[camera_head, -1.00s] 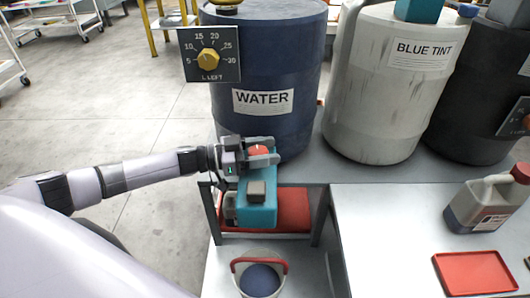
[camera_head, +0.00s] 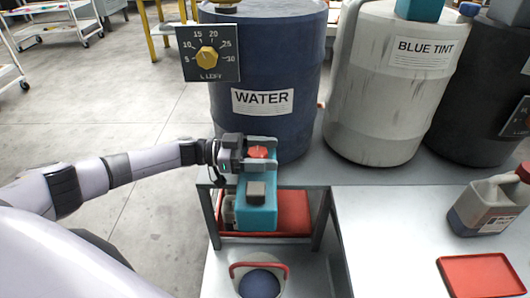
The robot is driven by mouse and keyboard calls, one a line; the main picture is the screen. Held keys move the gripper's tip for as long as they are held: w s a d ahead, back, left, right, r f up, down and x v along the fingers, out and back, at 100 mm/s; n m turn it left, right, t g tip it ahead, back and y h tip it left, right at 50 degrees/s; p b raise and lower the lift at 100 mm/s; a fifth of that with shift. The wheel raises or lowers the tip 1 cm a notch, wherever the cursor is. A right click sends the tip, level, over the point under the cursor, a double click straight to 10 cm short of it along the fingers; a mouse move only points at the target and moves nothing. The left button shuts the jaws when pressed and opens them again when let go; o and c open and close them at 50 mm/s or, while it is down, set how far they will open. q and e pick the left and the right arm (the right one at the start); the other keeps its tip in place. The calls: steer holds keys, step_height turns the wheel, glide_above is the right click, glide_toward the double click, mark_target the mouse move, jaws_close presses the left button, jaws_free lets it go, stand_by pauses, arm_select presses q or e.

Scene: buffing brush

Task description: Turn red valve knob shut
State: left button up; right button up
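The red valve knob (camera_head: 258,152) sits on top of the teal valve box (camera_head: 257,216) in front of the blue drum labelled WATER (camera_head: 262,125). My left gripper (camera_head: 262,153) comes in from the left with its two fingers on either side of the knob, one behind it and one in front. Whether the fingers touch the knob cannot be seen clearly. A dark grey button (camera_head: 256,190) is on the box's front part. My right gripper is not in view.
A bucket (camera_head: 259,282) with a red handle and blue contents stands below the valve. A yellow dial (camera_head: 208,57) hangs on the drum. A BLUE TINT drum (camera_head: 385,110), a jug (camera_head: 487,205) and a red tray (camera_head: 480,276) are to the right.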

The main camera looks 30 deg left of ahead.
arm_select(q)
steer(key=p+v, duration=0.1)
steer(key=v, duration=0.5)
steer(key=shift+a, duration=0.2)
steer(key=shift+s+a, duration=0.25)
steer(key=shift+a, duration=0.1)
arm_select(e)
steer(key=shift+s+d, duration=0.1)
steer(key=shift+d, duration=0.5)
